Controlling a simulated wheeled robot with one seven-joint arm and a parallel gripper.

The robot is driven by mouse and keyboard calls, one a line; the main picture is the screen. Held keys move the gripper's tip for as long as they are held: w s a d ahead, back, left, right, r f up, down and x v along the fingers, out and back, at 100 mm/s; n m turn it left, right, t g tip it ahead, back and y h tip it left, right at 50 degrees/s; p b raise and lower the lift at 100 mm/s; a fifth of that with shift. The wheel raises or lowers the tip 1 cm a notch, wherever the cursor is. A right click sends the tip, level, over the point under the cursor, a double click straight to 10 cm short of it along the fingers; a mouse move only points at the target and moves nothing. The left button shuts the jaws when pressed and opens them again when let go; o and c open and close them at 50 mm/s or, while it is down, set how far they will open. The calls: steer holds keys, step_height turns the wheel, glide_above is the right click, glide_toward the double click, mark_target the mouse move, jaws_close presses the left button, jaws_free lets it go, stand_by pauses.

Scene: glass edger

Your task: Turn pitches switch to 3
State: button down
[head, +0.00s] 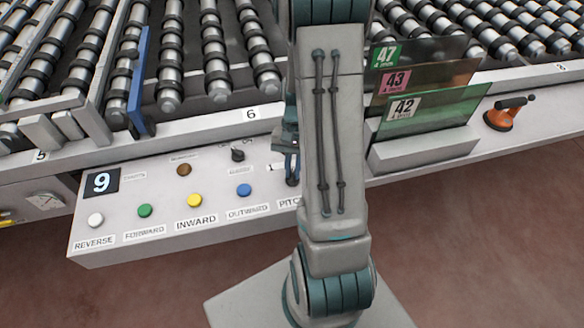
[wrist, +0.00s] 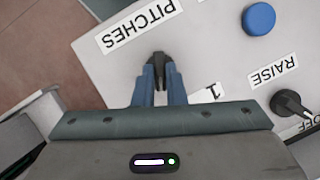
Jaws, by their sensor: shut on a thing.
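The pitches switch is a small dark knob (wrist: 158,62) on the light control panel (wrist: 110,75), beside the PITCHES label (wrist: 139,25). My gripper (wrist: 159,72) is shut on the knob, with one blue finger on each side. A label with the number 1 (wrist: 209,95) lies to the right of the fingers. No other position number shows near the knob, and I cannot tell which way it points. In the head view my gripper (head: 291,167) is at the panel's right end, mostly hidden by my arm, which also covers part of the PITCHES label (head: 289,203).
A black RAISE knob (wrist: 290,103) and a blue button (wrist: 258,19) are close to my gripper. Glass sheets (head: 430,115) stand in a rack right. Rollers lie behind.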

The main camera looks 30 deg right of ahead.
steer(key=shift+d+m+t+y, duration=0.1)
steer(key=shift+m+t+y, duration=0.2)
steer(key=shift+m, duration=0.8)
steer(key=shift+d+m+t+y, duration=0.15)
steer(key=shift+m+t, duration=0.25)
steer(key=shift+m, duration=0.7)
steer(key=c, duration=1.5)
jaws_free()
steer(key=shift+s, duration=0.1)
steer(key=v, duration=1.4)
steer(key=shift+d, duration=0.1)
steer(key=shift+f, duration=0.1)
